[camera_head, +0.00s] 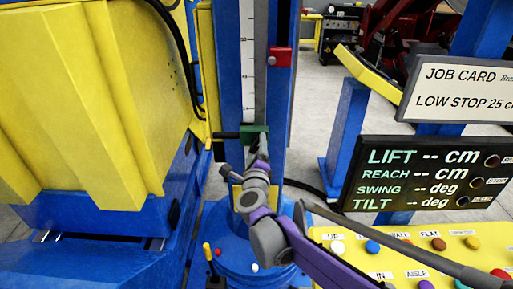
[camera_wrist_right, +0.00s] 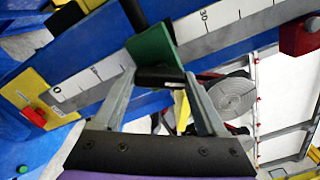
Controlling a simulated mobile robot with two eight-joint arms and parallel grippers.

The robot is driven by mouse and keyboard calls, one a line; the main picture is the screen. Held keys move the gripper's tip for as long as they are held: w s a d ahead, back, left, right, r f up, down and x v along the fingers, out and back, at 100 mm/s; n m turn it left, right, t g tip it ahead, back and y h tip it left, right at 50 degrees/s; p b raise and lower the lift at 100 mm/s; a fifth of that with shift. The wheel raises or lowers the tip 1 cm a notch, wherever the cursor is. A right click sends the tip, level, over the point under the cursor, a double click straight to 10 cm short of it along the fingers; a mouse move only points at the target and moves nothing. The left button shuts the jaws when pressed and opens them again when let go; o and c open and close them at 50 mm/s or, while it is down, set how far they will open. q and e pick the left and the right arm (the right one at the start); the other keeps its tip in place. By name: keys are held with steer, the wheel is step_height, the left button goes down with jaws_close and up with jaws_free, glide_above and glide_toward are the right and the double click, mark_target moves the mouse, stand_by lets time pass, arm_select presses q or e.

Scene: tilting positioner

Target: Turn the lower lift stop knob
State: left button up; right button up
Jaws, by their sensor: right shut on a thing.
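The lower lift stop is a green block (camera_head: 228,135) on the scale rail, below a red block (camera_head: 279,57). In the right wrist view the green block (camera_wrist_right: 153,47) sits between the 10 and 30 marks. A black knob (camera_wrist_right: 160,77) sticks out from it towards my gripper. My right gripper (camera_head: 262,150) has reached the stop from below right. In the right wrist view its two grey fingers (camera_wrist_right: 160,85) are shut on the black knob, one on each side. The fingers hide the knob in the head view. My left gripper is not in view.
The blue column (camera_head: 228,50) carries the rail. A big yellow body (camera_head: 90,100) stands close on the left. A black display (camera_head: 420,172) showing dashes, a job card (camera_head: 465,92) reading "LOW STOP 25" and a yellow button panel (camera_head: 345,262) are on the right.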

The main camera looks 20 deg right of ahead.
stand_by(0.4)
steer(key=o, duration=1.3)
steer(key=v, duration=1)
steer(key=shift+s+b, duration=0.35)
steer(key=shift+s, duration=0.05)
steer(key=shift+a, duration=0.1)
